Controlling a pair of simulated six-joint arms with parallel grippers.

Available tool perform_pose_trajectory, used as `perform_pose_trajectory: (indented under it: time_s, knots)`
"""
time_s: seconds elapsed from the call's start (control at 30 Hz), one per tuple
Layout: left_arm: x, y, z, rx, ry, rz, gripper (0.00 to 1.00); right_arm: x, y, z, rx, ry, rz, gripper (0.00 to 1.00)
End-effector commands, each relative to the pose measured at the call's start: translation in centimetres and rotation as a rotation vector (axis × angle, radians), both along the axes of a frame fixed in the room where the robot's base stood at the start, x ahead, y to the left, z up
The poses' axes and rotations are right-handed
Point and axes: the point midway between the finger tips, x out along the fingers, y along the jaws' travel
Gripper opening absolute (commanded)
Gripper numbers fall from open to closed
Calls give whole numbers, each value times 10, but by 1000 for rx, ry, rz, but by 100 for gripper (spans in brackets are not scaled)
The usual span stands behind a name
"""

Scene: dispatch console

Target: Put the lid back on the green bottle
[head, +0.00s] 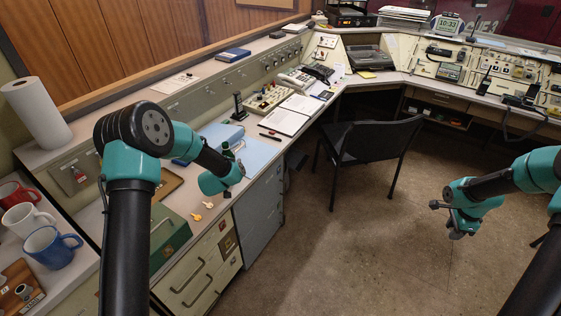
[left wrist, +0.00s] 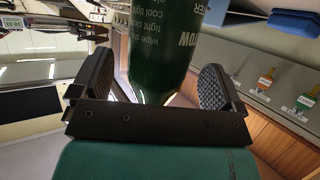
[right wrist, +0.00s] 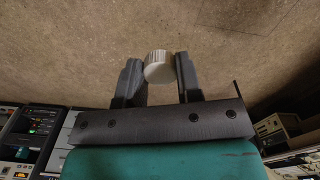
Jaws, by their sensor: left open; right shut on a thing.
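The green bottle (head: 226,149) stands on the desk by the blue sheet, mostly hidden behind my left arm. In the left wrist view the dark green bottle (left wrist: 160,60), with pale lettering, lies between the fingers of my left gripper (left wrist: 165,88), which is open with a gap visible beside it. My right gripper (head: 446,220) is over the open floor at the right, far from the bottle. In the right wrist view it is shut on a white ribbed lid (right wrist: 159,67), held at the fingertips. The lid cannot be made out in the head view.
A black chair (head: 372,150) stands between my two arms. Orange-yellow keys (head: 197,216) lie near the desk edge. Mugs, including a blue one (head: 52,247), and a paper roll (head: 37,112) stand at left. A telephone (head: 297,80) is farther back. Floor below my right gripper is clear.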

Motion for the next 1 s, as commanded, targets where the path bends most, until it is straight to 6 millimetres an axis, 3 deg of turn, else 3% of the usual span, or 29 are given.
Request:
perform_pose_trajectory:
  time_s: [0.23,0.77,1.0]
  knots:
    - [26,-2,-11,-1,0,0,93,0,0,0,0,0,0,11]
    - [28,-2,-11,0,0,-1,93,0,0,0,0,0,0,11]
    - [28,-2,-11,0,0,-1,70,0,0,0,0,0,0,11]
